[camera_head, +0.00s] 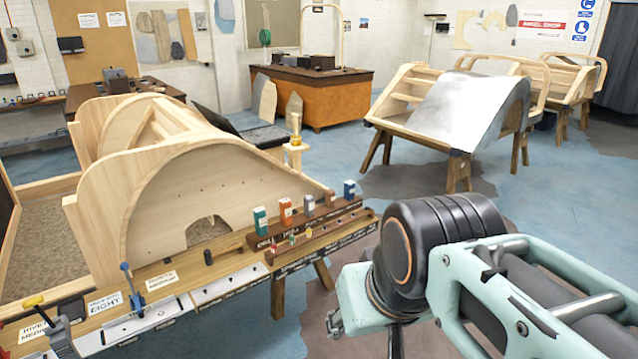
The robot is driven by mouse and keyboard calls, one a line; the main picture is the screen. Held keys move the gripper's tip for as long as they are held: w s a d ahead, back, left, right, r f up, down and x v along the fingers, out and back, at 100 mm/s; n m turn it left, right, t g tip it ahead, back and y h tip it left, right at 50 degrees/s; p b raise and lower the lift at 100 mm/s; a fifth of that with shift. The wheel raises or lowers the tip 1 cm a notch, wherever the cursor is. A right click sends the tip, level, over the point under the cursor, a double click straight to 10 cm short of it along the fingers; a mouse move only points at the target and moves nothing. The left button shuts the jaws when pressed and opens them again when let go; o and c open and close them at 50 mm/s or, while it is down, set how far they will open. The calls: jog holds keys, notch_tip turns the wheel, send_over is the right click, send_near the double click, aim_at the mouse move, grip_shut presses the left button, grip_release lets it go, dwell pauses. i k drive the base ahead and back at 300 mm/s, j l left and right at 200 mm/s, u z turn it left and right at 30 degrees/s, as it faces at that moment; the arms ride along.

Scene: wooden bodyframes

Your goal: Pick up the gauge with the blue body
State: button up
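No item is clearly readable as a gauge at this size. A small upright blue block (349,189) stands at the right end of a row on the dark wooden rack (262,241) at the bench's right side. Its markings are too small to read. A blue-handled tool (130,287) stands on the bench's front edge at left. My arm comes in from the lower right, and its wrist is right of and nearer than the rack, apart from both blue items. My gripper's fingers do not show.
A teal block (260,221), an orange block (286,211) and others share the rack. A large curved wooden frame (200,195) stands behind it. A yellow-handled tool (35,302) is at lower left. A metal-skinned frame (465,110) stands further back; open blue floor (540,200) lies right.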

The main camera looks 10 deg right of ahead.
aim_at(349, 187)
jog(key=z, duration=0.45)
jog(key=u, duration=1.25)
jog(key=z, duration=1.25)
jog(key=u, duration=0.5)
jog(key=i+l+u, duration=0.5)
jog(key=u, duration=0.25)
jog(key=i+l+u, duration=0.1)
jog(key=l, duration=0.15)
jog(key=i+l+u, duration=0.2)
jog(key=l, duration=0.35)
